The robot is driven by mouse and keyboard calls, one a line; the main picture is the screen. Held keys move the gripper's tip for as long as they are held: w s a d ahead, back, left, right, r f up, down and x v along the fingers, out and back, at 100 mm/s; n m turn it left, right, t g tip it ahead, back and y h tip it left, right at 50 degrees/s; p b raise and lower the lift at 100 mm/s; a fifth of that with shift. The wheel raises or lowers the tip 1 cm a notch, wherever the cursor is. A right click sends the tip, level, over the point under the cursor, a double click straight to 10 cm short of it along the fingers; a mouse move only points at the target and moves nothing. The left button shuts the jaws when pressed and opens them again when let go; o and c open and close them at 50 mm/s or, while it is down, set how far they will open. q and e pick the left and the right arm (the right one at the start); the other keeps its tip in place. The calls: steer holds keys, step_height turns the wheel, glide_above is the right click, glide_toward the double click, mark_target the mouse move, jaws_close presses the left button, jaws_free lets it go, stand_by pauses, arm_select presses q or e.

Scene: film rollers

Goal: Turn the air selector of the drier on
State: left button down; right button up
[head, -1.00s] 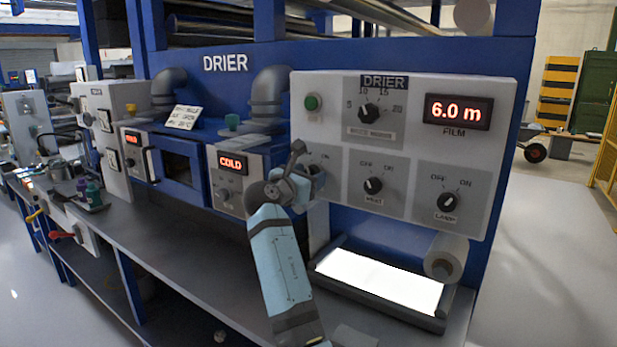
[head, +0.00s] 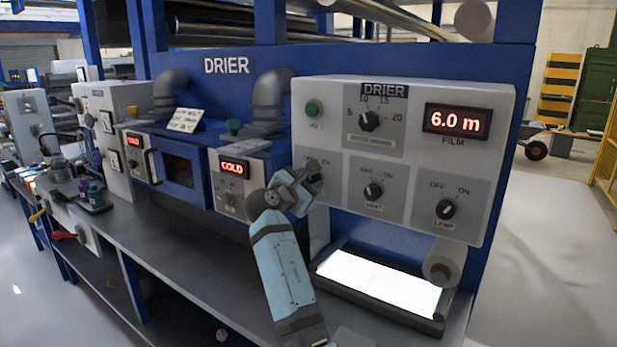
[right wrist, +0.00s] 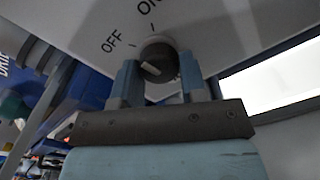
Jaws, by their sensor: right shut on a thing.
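The drier's control panel (head: 405,100) is a white box with several knobs. Its lower left knob, the air selector by its place, is mostly hidden behind my right gripper (head: 310,182) in the head view. OFF and ON marks show above the knob. Its pale pointer line is partly visible, but I cannot tell which mark it points to. The label under it is hidden. My left gripper is not in view.
The heat knob (head: 373,191) and lamp knob (head: 446,209) are to the right on the panel. A lit white light table (head: 380,284) lies below on the grey bench (head: 190,247). A COLD display (head: 233,167) is to the left.

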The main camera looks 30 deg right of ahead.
steer(key=m, duration=0.4)
steer(key=shift+r+m, duration=0.1)
steer(key=shift+m, duration=1.6)
steer(key=o, duration=0.9)
steer(key=shift+w, duration=0.1)
